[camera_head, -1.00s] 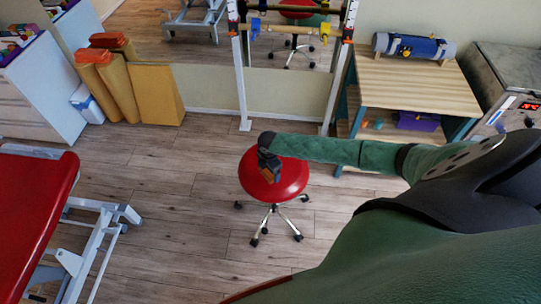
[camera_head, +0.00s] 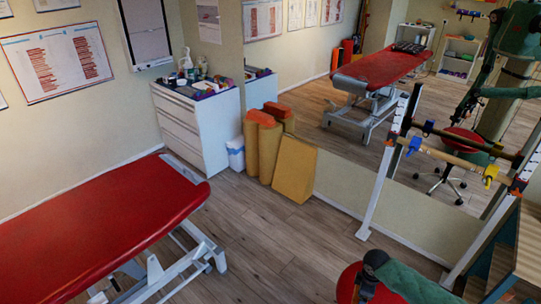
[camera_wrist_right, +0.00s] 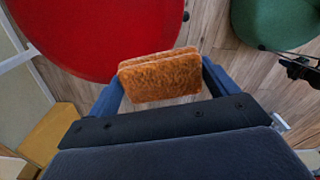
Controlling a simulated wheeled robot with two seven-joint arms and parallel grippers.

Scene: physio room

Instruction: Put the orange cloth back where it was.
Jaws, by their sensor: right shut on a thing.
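My right gripper (camera_wrist_right: 162,82) is shut on the orange cloth (camera_wrist_right: 160,75), a folded, thick pad held between its two fingers in the right wrist view. The red stool seat (camera_wrist_right: 110,30) lies beyond and below the cloth there; the gap between them cannot be judged. In the head view my right gripper (camera_head: 367,289) is a dark shape over the red stool (camera_head: 348,284) at the bottom edge, and the cloth cannot be made out there. My left gripper is not in view.
A red treatment table (camera_head: 100,225) stands at left. A white drawer cabinet (camera_head: 190,130) carries bottles and small items. Foam rolls (camera_head: 262,150) and a yellow wedge (camera_head: 295,168) lean by the mirror. A white-posted rack (camera_head: 385,185) stands at right. Floor (camera_head: 285,240) between is clear.

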